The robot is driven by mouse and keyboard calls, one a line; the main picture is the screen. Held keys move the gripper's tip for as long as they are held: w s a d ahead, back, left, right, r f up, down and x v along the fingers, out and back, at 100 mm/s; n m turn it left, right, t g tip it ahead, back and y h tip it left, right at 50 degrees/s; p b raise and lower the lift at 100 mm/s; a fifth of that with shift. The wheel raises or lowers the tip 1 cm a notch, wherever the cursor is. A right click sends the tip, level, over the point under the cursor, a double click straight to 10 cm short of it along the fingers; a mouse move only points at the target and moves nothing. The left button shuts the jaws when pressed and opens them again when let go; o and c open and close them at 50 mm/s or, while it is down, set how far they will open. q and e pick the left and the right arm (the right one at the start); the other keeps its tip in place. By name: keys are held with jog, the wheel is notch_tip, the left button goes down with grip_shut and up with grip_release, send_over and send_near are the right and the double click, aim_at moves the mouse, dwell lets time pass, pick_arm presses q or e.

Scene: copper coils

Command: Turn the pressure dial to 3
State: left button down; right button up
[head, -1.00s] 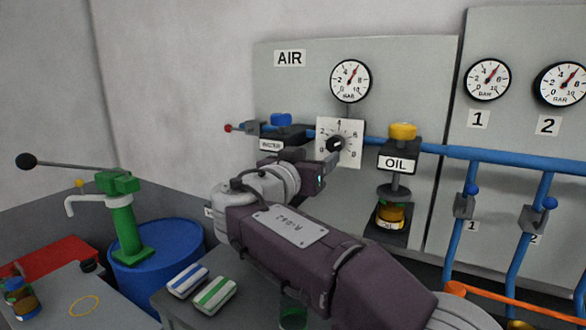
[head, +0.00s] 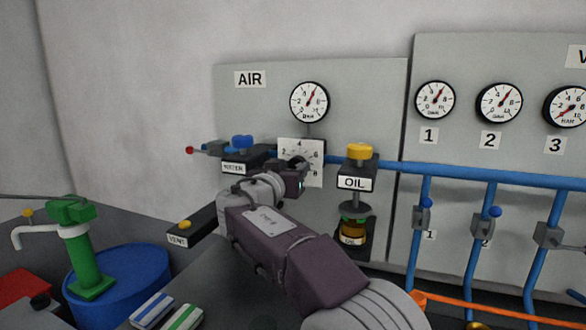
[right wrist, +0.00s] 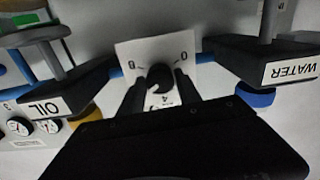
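The pressure dial is a black knob (right wrist: 160,77) on a white square plate (head: 316,150) with numbers, below the AIR gauge (head: 309,101) on the grey panel. My right gripper (head: 296,166) is in front of the plate and covers most of the knob in the head view. In the right wrist view, which is upside down, its two dark fingers (right wrist: 160,90) are apart, one on each side of the knob. I cannot tell whether they touch it. The knob's pointer setting is not clear. The gauge's red needle points up and slightly right. My left gripper is not in view.
The WATER unit (head: 235,168) with a blue cap is close left of the dial. The OIL unit (head: 354,183) with a yellow cap is close right. A blue pipe (head: 450,174) runs along the panel. A green pump (head: 85,250) stands on a blue drum (head: 140,275).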

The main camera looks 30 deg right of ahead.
grip_shut()
jog(key=n+b, duration=0.3)
jog(key=n, duration=0.9)
jog(key=n+p, duration=0.1)
jog(key=n, duration=0.4)
jog(key=shift+n, duration=0.5)
dwell(0.3)
